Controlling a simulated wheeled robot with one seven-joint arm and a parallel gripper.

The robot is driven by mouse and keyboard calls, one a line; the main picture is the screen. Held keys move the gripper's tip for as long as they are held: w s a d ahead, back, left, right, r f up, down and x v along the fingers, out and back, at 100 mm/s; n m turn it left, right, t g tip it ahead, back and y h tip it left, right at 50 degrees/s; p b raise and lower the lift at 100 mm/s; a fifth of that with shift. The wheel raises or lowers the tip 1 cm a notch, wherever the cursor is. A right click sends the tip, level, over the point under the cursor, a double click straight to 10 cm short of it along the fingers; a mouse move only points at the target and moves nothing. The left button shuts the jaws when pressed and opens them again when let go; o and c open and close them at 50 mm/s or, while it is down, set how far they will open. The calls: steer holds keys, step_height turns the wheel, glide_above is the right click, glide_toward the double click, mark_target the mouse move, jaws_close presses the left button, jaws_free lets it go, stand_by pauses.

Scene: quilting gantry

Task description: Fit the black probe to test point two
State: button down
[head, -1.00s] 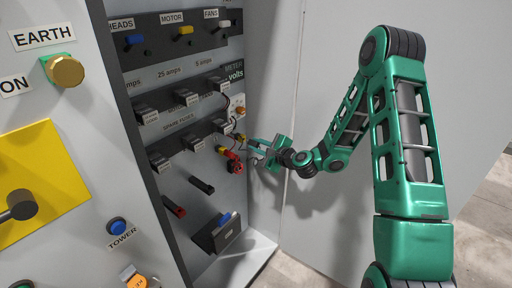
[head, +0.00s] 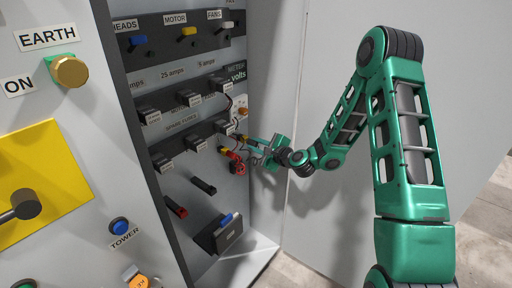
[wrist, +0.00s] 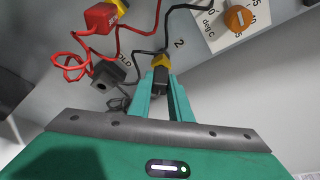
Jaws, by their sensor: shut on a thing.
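My gripper (wrist: 160,98) is shut on the black probe (wrist: 161,79), a black body with a yellow collar, held between the green fingers. The collar points up toward the panel, close beside the printed figure 2 (wrist: 179,43). The probe's tip and the test point itself are hidden, so I cannot tell whether the probe is seated. In the head view my gripper (head: 250,142) is at the right part of the panel, and the probe is too small there to make out clearly.
A red plug with a yellow collar (wrist: 101,18) and a dark grey plug (wrist: 106,78) stand nearby, with loose red and black leads around them. An orange knob (wrist: 238,18) is at upper right. A side wall (head: 275,100) stands close to my gripper.

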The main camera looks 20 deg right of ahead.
steer(key=shift+w+a, duration=0.25)
steer(key=shift+w, duration=0.05)
steer(key=c, duration=1.5)
jaws_free()
steer(key=shift+c, duration=0.2)
steer(key=v, duration=1)
steer(key=shift+s+d, duration=0.2)
steer(key=shift+s, duration=0.05)
steer(key=shift+r, duration=0.1)
